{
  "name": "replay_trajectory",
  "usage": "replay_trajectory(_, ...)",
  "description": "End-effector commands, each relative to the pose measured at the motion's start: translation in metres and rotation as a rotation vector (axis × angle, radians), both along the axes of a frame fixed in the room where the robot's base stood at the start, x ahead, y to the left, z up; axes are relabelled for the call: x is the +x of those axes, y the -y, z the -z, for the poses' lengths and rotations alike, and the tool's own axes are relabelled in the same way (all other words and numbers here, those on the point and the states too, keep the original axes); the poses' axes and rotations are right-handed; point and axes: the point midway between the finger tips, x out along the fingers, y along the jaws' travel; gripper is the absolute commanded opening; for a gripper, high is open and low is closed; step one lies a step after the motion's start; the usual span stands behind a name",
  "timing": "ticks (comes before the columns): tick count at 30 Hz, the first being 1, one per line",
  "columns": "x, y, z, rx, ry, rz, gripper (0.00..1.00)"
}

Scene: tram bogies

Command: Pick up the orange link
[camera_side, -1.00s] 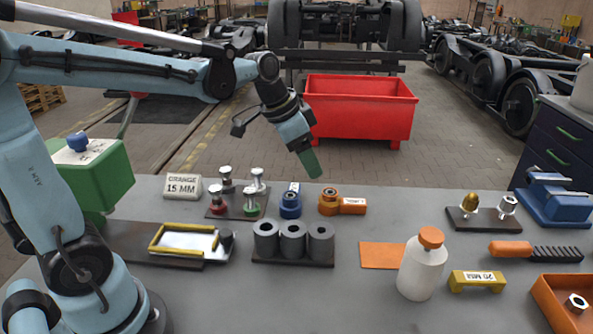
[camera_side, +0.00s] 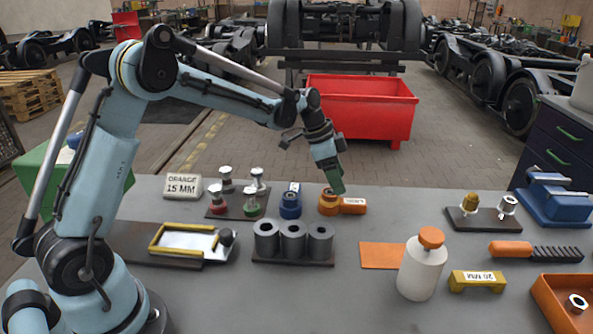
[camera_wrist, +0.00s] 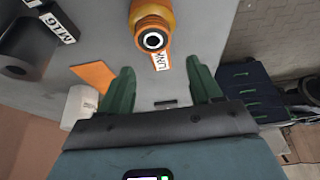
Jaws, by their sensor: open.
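The orange link (camera_side: 328,208) lies on the grey bench, with a round ring end at left and a labelled arm to the right. In the wrist view the orange link (camera_wrist: 151,14) is at the top centre, its ring facing the camera and its white label pointing down between the fingers. My gripper (camera_side: 338,190) is just above the link in the side view and hides part of its back. In the wrist view my gripper (camera_wrist: 163,76) shows two green fingers spread wide with nothing held between them.
A blue link (camera_side: 290,206) stands just left of the orange one. Grey cylinders (camera_side: 293,238) stand in front, and a rack of red- and green-based pegs (camera_side: 236,204) is farther left. An orange mat (camera_side: 381,256) and white bottle (camera_side: 422,270) are at front right.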

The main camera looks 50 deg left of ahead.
Motion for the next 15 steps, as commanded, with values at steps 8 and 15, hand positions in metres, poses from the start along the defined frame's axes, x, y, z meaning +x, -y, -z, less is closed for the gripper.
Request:
replay_trajectory(8,0.005,0.006,0.020,0.000,0.000,0.001,0.64)
replay_trajectory(15,0.012,0.015,0.052,0.000,0.000,0.000,0.64)
